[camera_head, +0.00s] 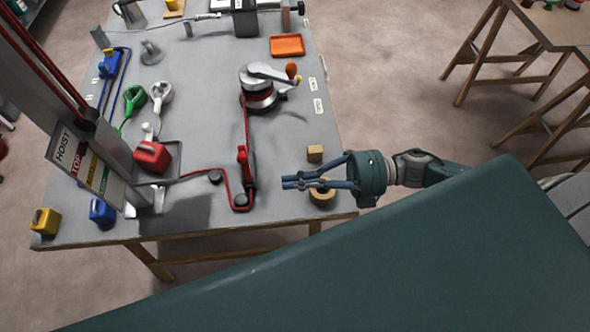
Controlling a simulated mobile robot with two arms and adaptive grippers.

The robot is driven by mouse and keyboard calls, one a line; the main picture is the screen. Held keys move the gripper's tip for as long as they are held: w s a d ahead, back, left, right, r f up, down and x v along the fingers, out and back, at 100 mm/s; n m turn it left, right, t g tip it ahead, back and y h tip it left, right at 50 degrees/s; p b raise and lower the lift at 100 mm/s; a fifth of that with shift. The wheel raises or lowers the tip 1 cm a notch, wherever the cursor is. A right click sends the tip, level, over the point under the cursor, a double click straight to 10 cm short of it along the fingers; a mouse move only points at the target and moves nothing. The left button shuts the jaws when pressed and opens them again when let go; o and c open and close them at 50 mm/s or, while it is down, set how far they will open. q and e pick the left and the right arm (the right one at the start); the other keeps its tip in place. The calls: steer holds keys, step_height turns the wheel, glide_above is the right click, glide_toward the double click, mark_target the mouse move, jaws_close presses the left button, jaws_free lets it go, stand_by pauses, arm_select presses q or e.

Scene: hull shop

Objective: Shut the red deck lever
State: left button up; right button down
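The red deck lever (243,156) sits on the grey deck table (200,118), in the middle of its near half. A red line runs past it from the winch down to a corner block. Its handle looks raised at the far end of its body, but the angle is hard to judge from above. My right gripper (284,183) is to the right of the lever and a little nearer, apart from it. Its fingertips point left and lie close together, with nothing seen between them. My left gripper is not in view.
A silver winch (260,92) with an orange-knobbed handle stands beyond the lever. A small wooden block (315,153) and a tan ring (322,195) are near my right gripper. Left are a red clutch-like block (152,156), a HOIST sign (85,168) and a mast.

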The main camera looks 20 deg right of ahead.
mark_target(245, 169)
arm_select(q)
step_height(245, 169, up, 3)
steer(key=p, duration=0.3)
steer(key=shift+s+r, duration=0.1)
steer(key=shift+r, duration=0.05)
arm_select(e)
steer(key=w+a, duration=0.5)
steer(key=a, duration=0.1)
steer(key=shift+w, duration=0.35)
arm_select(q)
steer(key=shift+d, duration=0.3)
arm_select(e)
steer(key=shift+a, duration=0.1)
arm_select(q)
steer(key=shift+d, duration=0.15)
arm_select(e)
steer(key=shift+w+m, duration=0.2)
steer(key=shift+m, duration=0.1)
